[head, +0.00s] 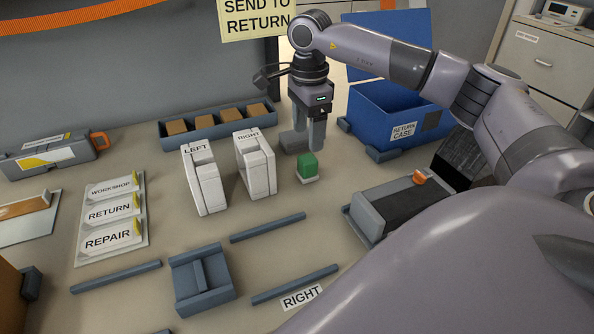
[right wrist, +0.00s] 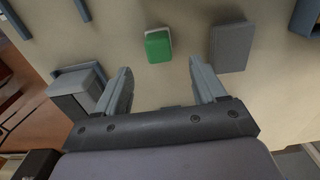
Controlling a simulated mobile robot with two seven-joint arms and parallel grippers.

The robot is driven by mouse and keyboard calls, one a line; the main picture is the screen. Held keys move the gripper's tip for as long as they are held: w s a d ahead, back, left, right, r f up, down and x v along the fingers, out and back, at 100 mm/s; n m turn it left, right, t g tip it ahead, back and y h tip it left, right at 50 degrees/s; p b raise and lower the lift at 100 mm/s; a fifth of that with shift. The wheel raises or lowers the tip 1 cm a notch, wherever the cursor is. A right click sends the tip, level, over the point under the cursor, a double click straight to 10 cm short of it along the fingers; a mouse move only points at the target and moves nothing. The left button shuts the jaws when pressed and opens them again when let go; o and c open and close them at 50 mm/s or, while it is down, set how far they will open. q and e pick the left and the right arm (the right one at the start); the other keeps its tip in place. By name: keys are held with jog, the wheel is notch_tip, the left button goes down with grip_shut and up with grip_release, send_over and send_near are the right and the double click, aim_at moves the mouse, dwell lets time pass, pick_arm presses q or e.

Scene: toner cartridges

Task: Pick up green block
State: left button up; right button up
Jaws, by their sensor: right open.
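The green block (head: 308,166) stands on a small pale base on the table, right of the white cartridge marked RIGHT (head: 256,165). It also shows in the right wrist view (right wrist: 158,47), ahead of the fingertips and roughly between their lines. My right gripper (head: 309,138) points down just behind the block in the head view. In the right wrist view its two fingers (right wrist: 160,75) are apart with nothing between them. The gripper is not touching the block. My left gripper is not in view.
A grey block (head: 294,142) lies close beside the right gripper. The white LEFT cartridge (head: 204,180) stands further left. A blue return case (head: 390,115) is at the back right, a grey tray with an orange part (head: 383,208) at the right. Table in front of the block is clear.

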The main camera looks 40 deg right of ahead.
aim_at(308, 158)
notch_tip(308, 158, down, 7)
jog(key=shift+s+f+p, duration=0.15)
jog(key=shift+p, duration=0.15)
jog(key=c, duration=1.1)
